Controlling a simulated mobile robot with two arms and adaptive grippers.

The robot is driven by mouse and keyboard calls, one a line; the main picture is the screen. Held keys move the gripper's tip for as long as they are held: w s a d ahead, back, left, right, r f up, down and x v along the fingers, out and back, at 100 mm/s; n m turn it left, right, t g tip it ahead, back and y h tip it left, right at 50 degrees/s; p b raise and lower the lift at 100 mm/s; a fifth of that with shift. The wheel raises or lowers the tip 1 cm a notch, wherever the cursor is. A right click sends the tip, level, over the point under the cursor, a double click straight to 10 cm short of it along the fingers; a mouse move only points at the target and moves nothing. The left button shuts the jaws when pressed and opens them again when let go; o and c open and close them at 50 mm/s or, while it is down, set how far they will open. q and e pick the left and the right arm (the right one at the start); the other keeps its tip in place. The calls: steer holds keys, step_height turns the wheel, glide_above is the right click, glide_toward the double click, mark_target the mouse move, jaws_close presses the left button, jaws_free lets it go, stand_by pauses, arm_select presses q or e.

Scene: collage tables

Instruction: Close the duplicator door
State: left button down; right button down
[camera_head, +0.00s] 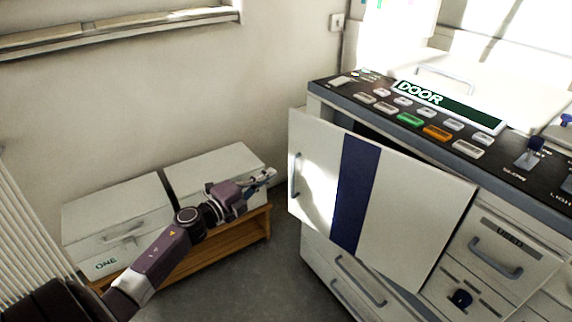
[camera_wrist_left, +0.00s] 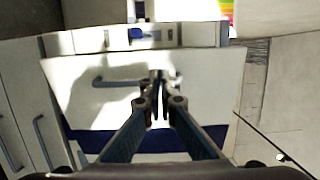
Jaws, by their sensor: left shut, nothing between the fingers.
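The duplicator (camera_head: 330,262) stands at the right in the head view. Its white door (camera_head: 405,200), with a dark blue vertical stripe and a grey handle (camera_head: 296,175) near its left edge, is ajar. A dark gap shows behind its top edge, and its left side stands out from the body. My left gripper (camera_head: 268,176) is shut and empty, left of the door's handle edge and apart from it in the head view. In the left wrist view the gripper (camera_wrist_left: 158,78) points at the white door (camera_wrist_left: 210,85), with the handle (camera_wrist_left: 118,82) left of the fingertips. My right gripper is not in view.
A control panel (camera_head: 350,95) with buttons and a "DOOR" display (camera_head: 448,106) tops the duplicator. Drawers (camera_head: 355,280) lie below the door. Two white boxes (camera_head: 118,215) (camera_head: 213,168) sit on a low wooden stand (camera_head: 190,262) at the left. Bare floor (camera_head: 255,285) lies between.

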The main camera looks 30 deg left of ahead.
arm_select(q)
steer(key=w+d, duration=0.1)
steer(key=w, duration=0.6)
steer(key=shift+w+d, duration=0.15)
steer(key=shift+w, duration=0.2)
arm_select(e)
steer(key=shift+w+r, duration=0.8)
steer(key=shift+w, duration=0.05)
arm_select(q)
steer(key=shift+w+b, duration=0.1)
steer(key=shift+b, duration=0.3)
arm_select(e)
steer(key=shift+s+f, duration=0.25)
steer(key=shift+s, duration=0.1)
